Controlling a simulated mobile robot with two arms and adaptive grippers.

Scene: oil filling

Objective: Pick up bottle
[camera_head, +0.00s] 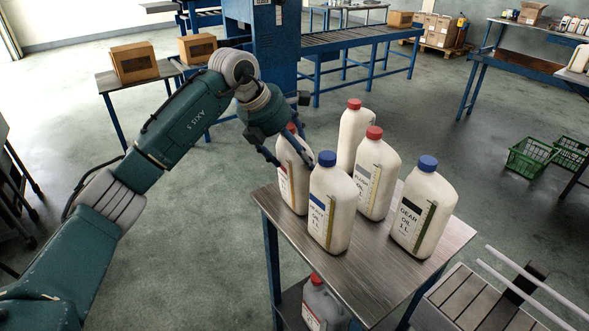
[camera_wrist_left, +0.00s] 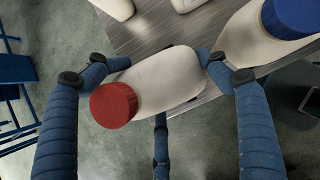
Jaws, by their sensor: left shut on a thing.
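Several white oil bottles stand on a small metal-topped table (camera_head: 289,226). The left gripper (camera_head: 287,160) is shut on the red-capped bottle (camera_head: 293,186) at the table's left edge. This bottle (camera_wrist_left: 165,82) also shows in the left wrist view, with a blue finger on each side of its body. Its base appears to be on the tabletop. A blue-capped bottle (camera_head: 332,205) stands close to its right. Two more red-capped bottles (camera_head: 377,180) (camera_head: 352,135) stand behind, and another blue-capped bottle (camera_head: 424,212) stands at the right. My right gripper is not in view.
A grey red-capped bottle (camera_head: 325,305) sits on the lower shelf. A slatted conveyor (camera_head: 480,300) stands at the front right. Cardboard boxes (camera_head: 134,61) rest on a bench at the back left. Green crates (camera_head: 530,157) lie on the floor at right.

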